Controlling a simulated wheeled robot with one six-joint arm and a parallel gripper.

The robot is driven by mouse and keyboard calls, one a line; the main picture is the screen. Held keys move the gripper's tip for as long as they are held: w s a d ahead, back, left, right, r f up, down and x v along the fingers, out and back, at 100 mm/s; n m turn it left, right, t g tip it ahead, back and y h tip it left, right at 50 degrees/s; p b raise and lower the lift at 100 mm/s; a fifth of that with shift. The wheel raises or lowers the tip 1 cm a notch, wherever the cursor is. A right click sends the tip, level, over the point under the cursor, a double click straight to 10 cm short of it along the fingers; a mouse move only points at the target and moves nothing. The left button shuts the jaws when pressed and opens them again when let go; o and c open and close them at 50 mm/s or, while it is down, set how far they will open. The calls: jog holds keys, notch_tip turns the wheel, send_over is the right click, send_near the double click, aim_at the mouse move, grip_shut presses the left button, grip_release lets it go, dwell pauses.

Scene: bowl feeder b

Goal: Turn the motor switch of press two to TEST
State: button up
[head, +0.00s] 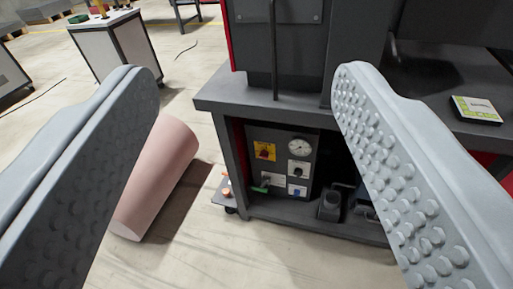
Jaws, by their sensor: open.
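A dark press (230,105) with a grey frame stands ahead, right of centre. In its lower opening is a control panel (309,161) with several controls: a yellow plate with a red knob (264,152), a round gauge (300,147), a dark knob on a white plate (298,169), a green-tipped lever (261,189) and a blue knob (297,191). The labels are too small to read, so I cannot tell which is the motor switch. My gripper (240,85) is open and empty, its studded fingers wide apart on either side of the panel, well short of it.
A pink cylinder (160,178) lies on the floor at left, partly behind the left finger. A white-sided cabinet (115,50) stands behind it. A small low tray (226,192) juts out beside the press. A yellow-green labelled box (476,108) lies on the press table. Floor before the panel is clear.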

aim_at(264, 155)
jog(key=w+a+f, duration=0.1)
jog(key=w+f, duration=0.3)
jog(key=w, duration=0.3)
jog(key=w+a+f+m+h, duration=0.1)
jog(key=w+f, duration=0.2)
jog(key=w, duration=0.3)
jog(key=w+a+f, duration=0.1)
jog(key=w+f, duration=0.3)
jog(key=w, duration=0.3)
jog(key=w+a+f+m+h, duration=0.1)
jog(key=w+a+f, duration=0.1)
jog(key=w+f, duration=1.25)
jog(key=w+a+f+h, duration=0.1)
jog(key=w+f, duration=0.1)
jog(key=f, duration=1.2)
jog(key=w+a+f+h, duration=0.1)
jog(key=w+f+h, duration=0.15)
jog(key=f, duration=1.15)
jog(key=w+a+f+h, duration=0.1)
jog(key=w+f, duration=0.2)
jog(key=f, duration=1.1)
jog(key=f+x, duration=0.1)
jog(key=x, duration=1.5)
jog(key=shift+w+m+g, duration=0.3)
jog(key=shift+w+m, duration=0.1)
jog(key=shift+f+y, duration=0.1)
jog(key=shift+y, duration=0.15)
jog(key=c, duration=1)
